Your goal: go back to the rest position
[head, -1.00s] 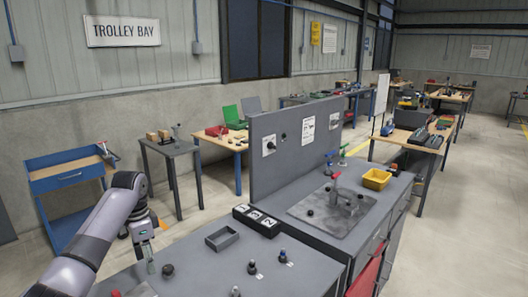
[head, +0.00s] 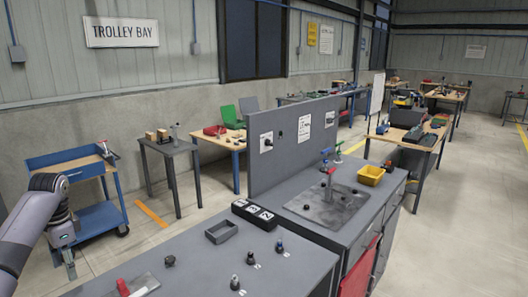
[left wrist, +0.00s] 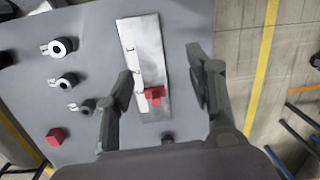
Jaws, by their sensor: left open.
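My left gripper (head: 68,262) hangs at the lower left of the head view, just off the left end of the grey workbench (head: 225,265). In the left wrist view its two fingers (left wrist: 160,65) are spread apart with nothing held between them. Beyond the fingers there, a bright metal plate (left wrist: 146,48) with a red piece (left wrist: 153,95) lies on the bench top. My right gripper is in neither view.
Several dark-knobbed parts (head: 235,283) stand on the bench near a grey tray (head: 222,232) and a black numbered block (head: 255,214). A blue trolley (head: 98,216) stands behind my left arm. Open floor lies between trolley and bench.

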